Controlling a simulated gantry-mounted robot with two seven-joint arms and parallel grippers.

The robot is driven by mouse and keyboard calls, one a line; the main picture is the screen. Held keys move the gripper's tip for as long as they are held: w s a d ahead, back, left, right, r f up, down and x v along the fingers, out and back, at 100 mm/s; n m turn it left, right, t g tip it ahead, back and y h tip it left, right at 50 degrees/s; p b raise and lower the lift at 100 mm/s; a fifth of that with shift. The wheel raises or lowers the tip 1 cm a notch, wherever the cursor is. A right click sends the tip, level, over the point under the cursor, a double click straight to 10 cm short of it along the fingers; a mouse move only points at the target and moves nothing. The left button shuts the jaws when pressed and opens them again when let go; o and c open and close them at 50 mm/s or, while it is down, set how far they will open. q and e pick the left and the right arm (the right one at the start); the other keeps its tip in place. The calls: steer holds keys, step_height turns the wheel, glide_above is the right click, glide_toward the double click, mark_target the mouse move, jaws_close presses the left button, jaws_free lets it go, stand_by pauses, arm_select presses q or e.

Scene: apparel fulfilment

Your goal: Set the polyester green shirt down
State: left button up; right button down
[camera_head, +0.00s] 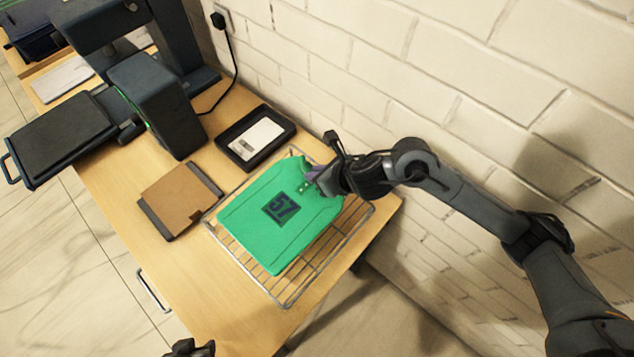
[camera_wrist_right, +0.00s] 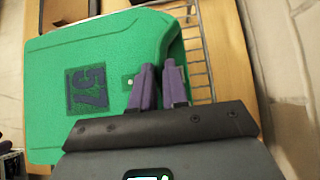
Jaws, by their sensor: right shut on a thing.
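The green shirt (camera_head: 268,243), folded flat with a dark 57 patch, lies over a wire rack (camera_head: 289,300) on the wooden table. It also fills the left of the right wrist view (camera_wrist_right: 48,110). My right gripper (camera_head: 310,179) is shut on the shirt at its far right edge. In the right wrist view its purple fingers (camera_wrist_right: 160,76) are close together at the shirt's edge. The fingertips and the cloth between them are partly hidden. A dark part of my left gripper (camera_head: 190,348) shows at the bottom edge; its fingers cannot be made out.
A black tray with a white card (camera_head: 255,138) stands behind the rack by the brick wall. A brown board on a dark base (camera_head: 180,198) lies left of the rack. A dark heat press (camera_head: 155,100) stands at the upper left. The table front is clear.

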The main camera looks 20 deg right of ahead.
arm_select(q)
steer(key=shift+f, duration=0.1)
arm_select(e)
steer(key=shift+w+d+f, duration=0.15)
steer(key=shift+w+f, duration=0.1)
steer(key=shift+w, duration=0.05)
arm_select(q)
steer(key=shift+d+f+b, duration=0.1)
steer(key=shift+f+b, duration=0.4)
steer(key=shift+b, duration=0.1)
arm_select(e)
step_height(320, 180, down, 4)
steer(key=shift+r, duration=0.15)
arm_select(q)
steer(key=shift+f, duration=0.15)
arm_select(e)
steer(key=shift+f, duration=0.2)
steer(key=c, duration=1.1)
jaws_free()
steer(key=shift+r, duration=0.1)
